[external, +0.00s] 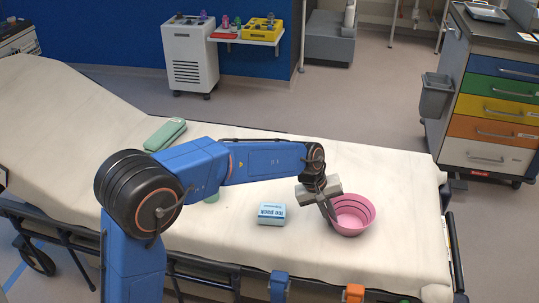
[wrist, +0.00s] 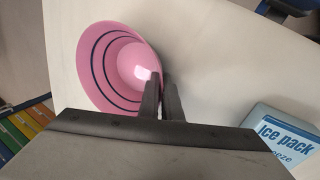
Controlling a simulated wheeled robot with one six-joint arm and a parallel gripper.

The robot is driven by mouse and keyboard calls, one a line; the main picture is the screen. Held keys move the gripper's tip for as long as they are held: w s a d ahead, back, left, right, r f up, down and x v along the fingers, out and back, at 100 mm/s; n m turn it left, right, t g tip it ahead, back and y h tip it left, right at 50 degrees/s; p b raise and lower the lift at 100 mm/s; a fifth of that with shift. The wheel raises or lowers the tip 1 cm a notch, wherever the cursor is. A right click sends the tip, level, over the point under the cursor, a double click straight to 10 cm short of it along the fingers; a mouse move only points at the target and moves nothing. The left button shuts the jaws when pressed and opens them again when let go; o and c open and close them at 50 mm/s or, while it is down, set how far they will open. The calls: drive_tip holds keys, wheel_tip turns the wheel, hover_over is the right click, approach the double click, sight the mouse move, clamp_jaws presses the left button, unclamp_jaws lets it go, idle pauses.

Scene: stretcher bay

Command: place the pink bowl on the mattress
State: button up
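The pink bowl (external: 352,216) with dark rings inside is at the right part of the white mattress (external: 300,258), open side up. It looks to be at the mattress surface; a small gap beneath it cannot be ruled out. My gripper (external: 332,214) reaches down at the bowl's left rim. In the wrist view the bowl (wrist: 104,66) is at the upper left, and my gripper (wrist: 163,82) has its two fingers close together with the bowl's wall between them, one finger inside and one outside. The bowl's lower edge is hidden by the gripper body.
A blue and white ice pack (external: 271,214) lies on the mattress left of the bowl; it also shows in the wrist view (wrist: 285,140). A green case (external: 165,134) lies farther back. A drawer cart (external: 495,100) stands beyond the right end. Mattress around the bowl is clear.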

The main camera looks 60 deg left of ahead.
drive_tip(key=o, duration=0.3)
drive_tip(key=shift+r, duration=0.15)
drive_tip(key=v, duration=1.2)
drive_tip(key=s+d+r+m+y, duration=0.1)
drive_tip(key=s+d+m, duration=0.3)
drive_tip(key=s, duration=0.6)
drive_tip(key=s+d+r+m, duration=0.1)
drive_tip(key=s+d, duration=0.5)
drive_tip(key=s, duration=0.5)
drive_tip(key=s+d+f+m, duration=0.1)
drive_tip(key=s+f+m, duration=0.1)
drive_tip(key=s, duration=0.5)
drive_tip(key=s+d+f+m, duration=0.2)
drive_tip(key=s+f, duration=0.2)
drive_tip(key=s, duration=0.4)
drive_tip(key=s+d+f+m+t+y, duration=0.1)
drive_tip(key=s+f+m, duration=0.1)
drive_tip(key=s, duration=0.5)
drive_tip(key=shift+s+d+f+m, duration=0.2)
drive_tip(key=shift+f+m, duration=0.1)
drive_tip(key=shift+f, duration=0.55)
